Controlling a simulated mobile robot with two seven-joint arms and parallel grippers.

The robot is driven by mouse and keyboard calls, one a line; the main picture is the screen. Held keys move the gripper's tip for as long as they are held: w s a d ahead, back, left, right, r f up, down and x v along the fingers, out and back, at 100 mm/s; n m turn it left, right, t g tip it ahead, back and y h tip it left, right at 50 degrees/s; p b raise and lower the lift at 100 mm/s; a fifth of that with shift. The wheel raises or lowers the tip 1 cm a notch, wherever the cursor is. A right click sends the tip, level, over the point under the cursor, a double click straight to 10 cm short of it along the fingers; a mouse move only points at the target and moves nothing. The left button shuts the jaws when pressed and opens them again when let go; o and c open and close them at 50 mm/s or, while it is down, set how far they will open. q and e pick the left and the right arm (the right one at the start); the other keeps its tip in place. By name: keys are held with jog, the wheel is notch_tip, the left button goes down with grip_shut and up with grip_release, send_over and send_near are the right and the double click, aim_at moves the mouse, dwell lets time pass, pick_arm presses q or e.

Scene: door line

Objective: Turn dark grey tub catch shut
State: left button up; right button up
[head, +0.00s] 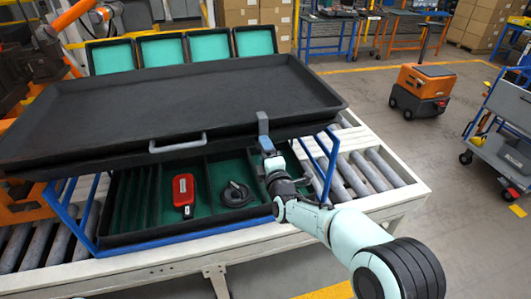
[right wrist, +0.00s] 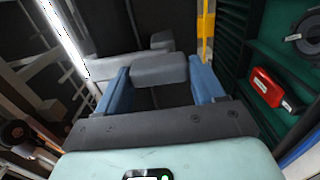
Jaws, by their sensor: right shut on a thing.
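The dark grey tub (head: 170,100) lies as a wide, shallow black shape on a blue frame, with a grey bar handle (head: 178,144) on its front side. A grey catch (head: 263,128) stands upright at the tub's front rim, right of the handle. My right gripper (head: 266,150) reaches it from the front and below. In the right wrist view the grey catch (right wrist: 158,70) sits between the two blue fingers of my right gripper (right wrist: 160,82), which is shut on it. The fingers hide part of the catch. My left gripper is not in view.
Below the tub, a green-lined tray (head: 135,237) holds a red device (head: 183,190) and a coiled black cable (head: 235,194). The blue frame (head: 329,160) stands on a roller conveyor (head: 375,170). An orange cart (head: 420,90) stands on open floor at the right.

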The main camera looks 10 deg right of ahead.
jog(key=o, duration=1.4)
jog(key=s+b, duration=0.1)
jog(key=s, duration=1.2)
jog(key=shift+s+d+b, duration=0.2)
jog(key=shift+b, duration=0.1)
